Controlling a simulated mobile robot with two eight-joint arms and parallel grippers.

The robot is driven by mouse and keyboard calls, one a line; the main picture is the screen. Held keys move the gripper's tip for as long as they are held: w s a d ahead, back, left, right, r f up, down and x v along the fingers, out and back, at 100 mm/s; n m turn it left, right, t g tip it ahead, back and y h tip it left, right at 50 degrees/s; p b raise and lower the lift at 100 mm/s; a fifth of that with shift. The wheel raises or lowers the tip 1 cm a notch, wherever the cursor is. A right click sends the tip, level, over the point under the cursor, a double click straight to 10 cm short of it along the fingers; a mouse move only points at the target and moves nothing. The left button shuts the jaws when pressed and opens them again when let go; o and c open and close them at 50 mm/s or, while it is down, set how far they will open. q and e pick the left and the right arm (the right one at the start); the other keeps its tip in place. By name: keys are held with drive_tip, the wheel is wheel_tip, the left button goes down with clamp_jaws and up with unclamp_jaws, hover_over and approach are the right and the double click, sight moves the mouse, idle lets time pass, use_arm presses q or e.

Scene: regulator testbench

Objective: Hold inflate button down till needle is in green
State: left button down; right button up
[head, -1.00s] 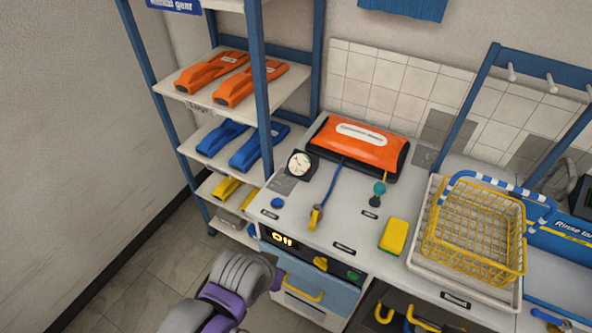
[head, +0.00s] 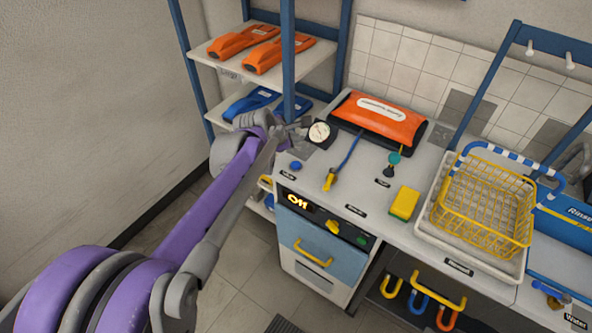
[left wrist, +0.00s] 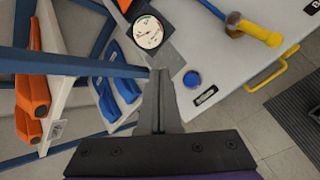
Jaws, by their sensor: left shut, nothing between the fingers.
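A round blue button (head: 296,165) sits on the white bench top near its left edge; it also shows in the left wrist view (left wrist: 192,79). Its small black label is not legible. A round gauge (head: 319,132) with a white dial stands just behind it. In the left wrist view the gauge (left wrist: 148,32) shows coloured arcs at its edge, but I cannot tell where the needle points. My left gripper (head: 302,125) is shut and empty, above the bench's left end near the gauge, apart from the button. My right gripper is out of view.
An orange cushion (head: 380,118) lies behind, with a blue hose (head: 350,150) and yellow nozzle (head: 329,180) in front. A blue shelf post (head: 288,60) stands close by my left gripper. A sponge (head: 404,203) and yellow wire basket (head: 480,205) are to the right.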

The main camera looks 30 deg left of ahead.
sight(293, 166)
use_arm(q)
drive_tip(key=shift+w+a+n, duration=0.4)
drive_tip(key=shift+a+n, duration=0.05)
drive_tip(key=shift+n, duration=0.05)
drive_tip(key=shift+f, duration=0.2)
wheel_tip(293, 166, down, 8)
drive_tip(key=b, duration=0.6)
drive_tip(key=shift+f, duration=0.25)
idle(1.5)
drive_tip(key=shift+f+b, duration=0.3)
drive_tip(key=shift+f, duration=0.1)
drive_tip(key=shift+f+b, duration=0.4)
drive_tip(key=shift+f, duration=0.15)
idle(0.5)
idle(2.3)
drive_tip(key=shift+r+p, duration=0.75)
drive_tip(key=shift+r, duration=0.25)
